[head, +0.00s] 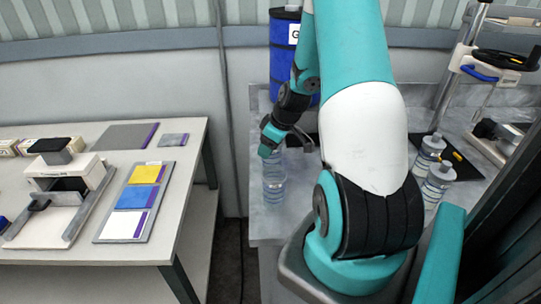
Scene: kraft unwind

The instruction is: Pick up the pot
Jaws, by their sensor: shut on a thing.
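My gripper (269,147) points down at the top of a clear, ribbed container (274,182), likely the pot, near the left edge of the grey bench (262,225). The gripper is shut on the container's top, and the fingers hide its cap or neck. The container is upright. I cannot tell whether its base touches the bench or hangs slightly above it.
A blue drum (283,48) stands behind my arm. Two clear bottles (428,153) stand right of my arm, near a hand-wheel stand (465,75). A left table (120,258) holds colour samples (141,197) and a press-like device (70,190). A gap separates table and bench.

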